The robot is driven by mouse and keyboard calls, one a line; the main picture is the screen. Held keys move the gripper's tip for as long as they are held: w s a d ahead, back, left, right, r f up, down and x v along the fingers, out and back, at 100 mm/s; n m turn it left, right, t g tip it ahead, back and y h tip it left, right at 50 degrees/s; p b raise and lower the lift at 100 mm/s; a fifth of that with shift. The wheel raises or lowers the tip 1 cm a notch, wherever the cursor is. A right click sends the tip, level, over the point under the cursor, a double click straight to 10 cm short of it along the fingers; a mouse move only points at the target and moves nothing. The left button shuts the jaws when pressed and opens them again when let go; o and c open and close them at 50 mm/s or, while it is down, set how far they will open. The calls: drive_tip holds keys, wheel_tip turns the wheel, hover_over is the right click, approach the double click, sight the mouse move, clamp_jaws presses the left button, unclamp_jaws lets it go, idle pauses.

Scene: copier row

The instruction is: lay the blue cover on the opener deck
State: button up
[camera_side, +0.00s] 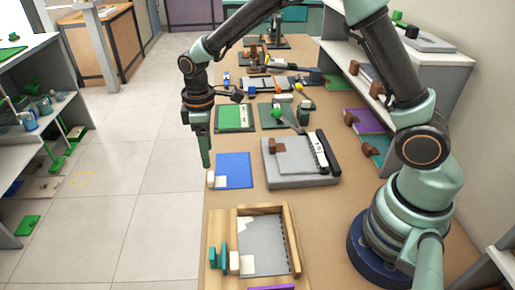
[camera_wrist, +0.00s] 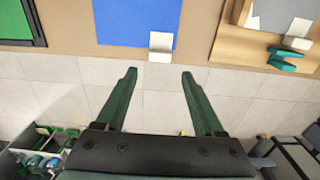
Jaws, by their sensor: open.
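The blue cover (camera_side: 234,168) lies flat near the table's left edge, with a small cream block (camera_side: 211,179) at its near left corner. It also shows at the top of the wrist view (camera_wrist: 130,22), with the block (camera_wrist: 160,42) at its edge. A low grey deck (camera_side: 300,180) with a lighter plate, a brown block and a black-and-white bar stands right of the cover; it looks like the opener deck. My gripper (camera_side: 206,163) points down, just off the table edge beside the cover. In the wrist view its fingers (camera_wrist: 159,73) are apart and empty.
A wooden tray (camera_side: 212,228) with a grey sheet and a teal clamp stands at the near end. A green board (camera_side: 235,116) lies beyond the cover. A green-knobbed tool (camera_side: 277,114) is beyond the deck. Shelves (camera_side: 440,62) line the right.

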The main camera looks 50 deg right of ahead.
sight(211, 175)
drive_tip(key=shift+f, duration=3.8)
drive_tip(key=c, duration=1)
drive_tip(key=shift+r, duration=3.5)
